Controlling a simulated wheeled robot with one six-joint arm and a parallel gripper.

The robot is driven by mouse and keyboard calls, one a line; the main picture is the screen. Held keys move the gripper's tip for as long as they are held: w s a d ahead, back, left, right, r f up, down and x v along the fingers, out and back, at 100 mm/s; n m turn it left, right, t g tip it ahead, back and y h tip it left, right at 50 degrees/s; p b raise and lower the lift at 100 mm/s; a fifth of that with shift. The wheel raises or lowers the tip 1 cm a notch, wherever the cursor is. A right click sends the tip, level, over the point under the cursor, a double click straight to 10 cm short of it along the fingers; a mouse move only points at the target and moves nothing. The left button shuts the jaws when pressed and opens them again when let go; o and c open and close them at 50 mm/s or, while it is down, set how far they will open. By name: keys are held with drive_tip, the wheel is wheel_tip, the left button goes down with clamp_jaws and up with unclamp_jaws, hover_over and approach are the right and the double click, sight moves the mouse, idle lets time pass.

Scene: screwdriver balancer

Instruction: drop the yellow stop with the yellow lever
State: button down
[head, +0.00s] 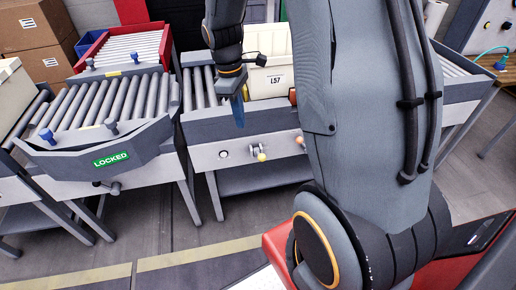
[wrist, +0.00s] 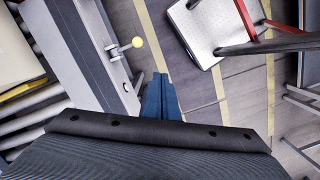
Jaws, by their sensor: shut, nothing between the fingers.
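The yellow lever, with a round yellow knob (head: 261,157), sticks out from the front panel of the middle roller conveyor. In the wrist view its knob (wrist: 138,42) is up and left of my fingertips. My gripper (head: 239,118) has blue fingers, shut and empty, in front of the conveyor's front edge, above and left of the lever and apart from it. In the wrist view my gripper (wrist: 160,76) points over the floor beside the panel. A yellow strip (wrist: 22,91) lies along the cream crate's edge at left; it may be the yellow stop, but I cannot tell its position.
A cream crate (head: 266,80) labelled L57 stands on the middle conveyor's rollers. An orange knob (head: 300,140) is right of the yellow one. Floor in front is clear.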

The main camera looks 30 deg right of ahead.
sight(260, 155)
drive_tip(key=w+d+f+n+g, duration=0.1)
drive_tip(key=w+d+f+n, duration=0.4)
drive_tip(key=d, duration=0.1)
drive_tip(key=shift+w+f+n+g+h, duration=0.3)
drive_tip(key=shift+w+f+n+h, duration=0.05)
drive_tip(key=shift+n+h, duration=0.05)
drive_tip(key=shift+d+f, duration=0.1)
drive_tip(key=p+x, duration=0.4)
drive_tip(key=x, duration=0.9)
drive_tip(key=shift+s+f, duration=0.1)
drive_tip(key=shift+f, duration=0.3)
